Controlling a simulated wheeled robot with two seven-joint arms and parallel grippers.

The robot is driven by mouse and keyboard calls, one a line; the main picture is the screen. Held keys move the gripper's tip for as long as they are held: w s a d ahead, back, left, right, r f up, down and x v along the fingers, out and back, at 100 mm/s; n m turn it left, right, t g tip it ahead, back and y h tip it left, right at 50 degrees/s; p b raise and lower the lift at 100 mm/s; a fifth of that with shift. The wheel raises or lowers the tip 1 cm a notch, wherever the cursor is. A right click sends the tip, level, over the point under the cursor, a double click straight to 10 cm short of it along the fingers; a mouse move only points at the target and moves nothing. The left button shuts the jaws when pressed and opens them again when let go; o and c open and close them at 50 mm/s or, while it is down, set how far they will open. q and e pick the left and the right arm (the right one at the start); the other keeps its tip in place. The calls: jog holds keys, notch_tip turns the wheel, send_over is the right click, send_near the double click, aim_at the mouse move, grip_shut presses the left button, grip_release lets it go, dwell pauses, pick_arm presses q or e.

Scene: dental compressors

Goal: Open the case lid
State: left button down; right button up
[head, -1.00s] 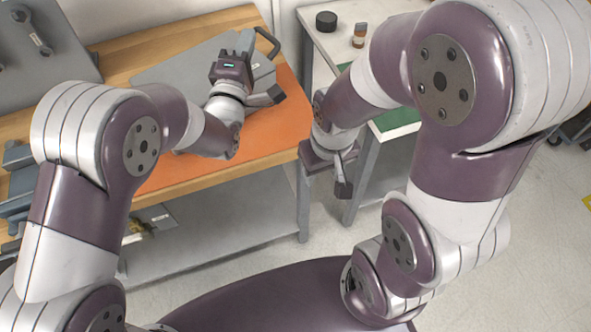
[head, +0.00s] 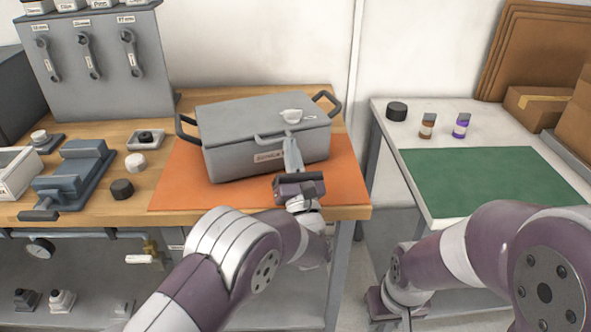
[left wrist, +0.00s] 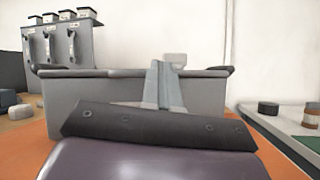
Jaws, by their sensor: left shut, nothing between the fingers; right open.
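The grey case (head: 235,155) stands on the orange mat (head: 180,185) with its lid (head: 235,112) down.
A small white cup-like thing (head: 291,115) shows on the lid. A grey vise-like block (head: 75,170) and small round pieces stand left of the mat. The right table has a green mat (head: 490,180), two bottles and a black puck (head: 397,111).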

pick_arm(q)
jog(key=shift+w+a+r, duration=0.15)
jog(key=shift+w+r, duration=0.05)
jog(key=shift+w, duration=0.3)
jog(key=shift+r, duration=0.4)
jog(key=w+a+r+g+p, duration=0.1)
jog(key=w+r+g+p, duration=0.3)
jog(key=r+p, duration=0.4)
jog(key=w+a+r+n+g+h+p, duration=0.1)
jog(key=w+r+g+p, duration=0.2)
jog(key=r+p, duration=0.6)
jog(key=g+p, duration=0.2)
jog(key=p, duration=0.1)
jog(key=shift+w+a+r, duration=0.15)
jog(key=shift+w+a, duration=0.05)
jog(key=shift+w, duration=0.15)
dwell(0.4)
